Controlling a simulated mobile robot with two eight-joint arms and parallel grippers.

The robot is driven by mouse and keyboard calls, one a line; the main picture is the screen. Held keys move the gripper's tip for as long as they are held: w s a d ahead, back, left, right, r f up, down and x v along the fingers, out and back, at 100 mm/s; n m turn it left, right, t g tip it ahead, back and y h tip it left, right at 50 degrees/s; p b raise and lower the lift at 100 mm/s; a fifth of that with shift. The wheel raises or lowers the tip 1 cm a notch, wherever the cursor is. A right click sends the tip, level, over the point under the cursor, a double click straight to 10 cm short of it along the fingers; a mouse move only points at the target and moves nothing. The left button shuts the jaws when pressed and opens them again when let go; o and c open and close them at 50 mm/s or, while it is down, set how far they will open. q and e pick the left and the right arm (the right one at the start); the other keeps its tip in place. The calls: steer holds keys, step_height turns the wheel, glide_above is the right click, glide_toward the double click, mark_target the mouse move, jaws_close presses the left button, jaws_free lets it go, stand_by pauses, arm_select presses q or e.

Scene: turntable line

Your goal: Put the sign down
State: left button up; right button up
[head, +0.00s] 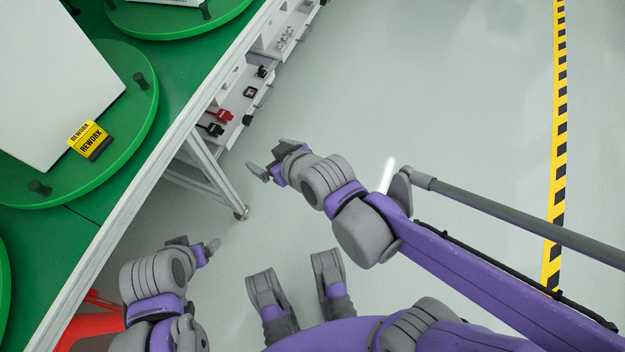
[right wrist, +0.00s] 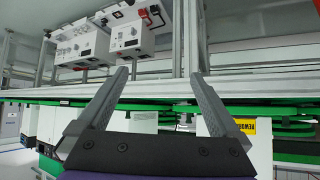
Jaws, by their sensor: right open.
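The yellow-and-black REWORK sign (head: 88,140) is at the near edge of a white box-like unit (head: 50,75) on a green turntable (head: 128,135). It looks folded like a tent; I cannot tell whether it rests on the unit or against it. Its yellow face also shows in the right wrist view (right wrist: 232,126), beyond the fingers. My right gripper (head: 272,160) is open and empty, over the floor to the right of the bench, well apart from the sign. My left gripper (head: 196,244) is low at the left, empty, also off the bench; its finger gap is unclear.
The green bench's metal edge (head: 160,157) runs diagonally between my grippers and the sign. A red object (head: 88,318) is at the lower left. The floor (head: 420,90) to the right is clear up to a yellow-black stripe (head: 559,120).

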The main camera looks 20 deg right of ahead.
steer(key=s+d+f+m+g+h, duration=0.2)
steer(key=s+d, duration=0.5)
steer(key=s+d+f+m+g+h, duration=0.2)
steer(key=s+d+f, duration=0.1)
steer(key=s+d, duration=0.3)
steer(key=shift+s+d+f+g, duration=0.25)
steer(key=shift+s+d+g, duration=0.15)
steer(key=shift+d, duration=0.5)
stand_by(1.0)
